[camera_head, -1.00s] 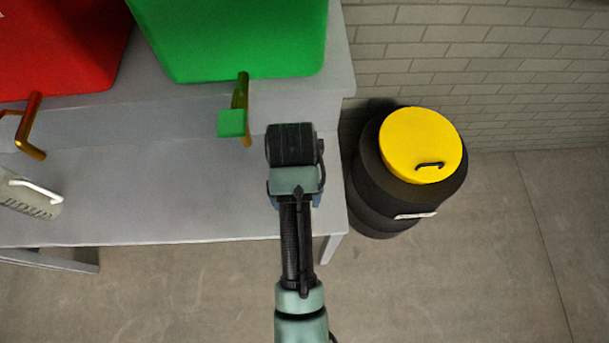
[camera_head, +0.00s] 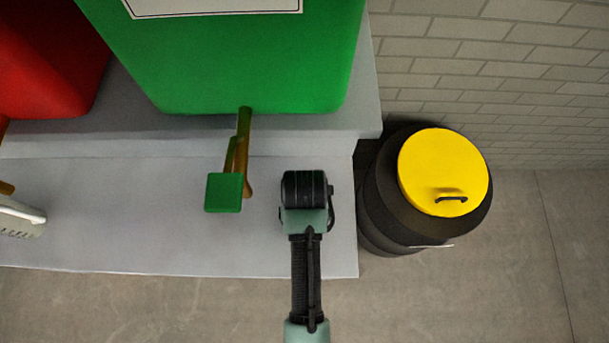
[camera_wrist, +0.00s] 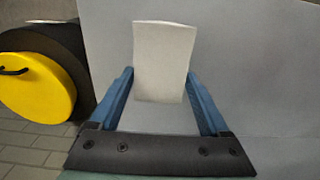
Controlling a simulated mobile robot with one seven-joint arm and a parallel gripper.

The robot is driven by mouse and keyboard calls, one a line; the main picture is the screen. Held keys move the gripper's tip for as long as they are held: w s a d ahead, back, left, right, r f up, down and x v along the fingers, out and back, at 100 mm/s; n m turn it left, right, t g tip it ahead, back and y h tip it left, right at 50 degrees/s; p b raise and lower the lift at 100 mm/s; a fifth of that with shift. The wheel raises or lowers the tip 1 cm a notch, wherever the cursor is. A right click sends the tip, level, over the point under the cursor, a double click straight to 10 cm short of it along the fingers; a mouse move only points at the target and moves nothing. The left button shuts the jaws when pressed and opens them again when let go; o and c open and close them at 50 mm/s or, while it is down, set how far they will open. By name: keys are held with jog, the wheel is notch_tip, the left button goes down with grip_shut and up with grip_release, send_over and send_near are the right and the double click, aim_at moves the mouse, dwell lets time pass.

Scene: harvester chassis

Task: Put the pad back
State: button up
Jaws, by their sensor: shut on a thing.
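The pad (camera_wrist: 165,55) is a pale, off-white flat rectangle in the wrist view. My gripper (camera_wrist: 160,80), with blue fingers, is shut on it, one finger along each side edge. The pad extends past the fingertips over a plain grey surface. I cannot tell whether it touches that surface. In the head view my wrist (camera_head: 306,200) is over the right end of the grey bench, right of the green tap block; it hides the fingers and the pad there.
A green container (camera_head: 240,65) with a brass tap and green block (camera_head: 224,192) stands on the raised grey shelf. A red container (camera_head: 45,60) is left. A black drum with a yellow lid (camera_head: 445,170) stands right of the bench (camera_head: 130,210), also in the wrist view (camera_wrist: 40,90).

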jog(key=shift+f, duration=1.8)
jog(key=shift+f, duration=0.1)
jog(key=o, duration=1)
notch_tip(320, 180, up, 12)
jog(key=shift+r, duration=0.1)
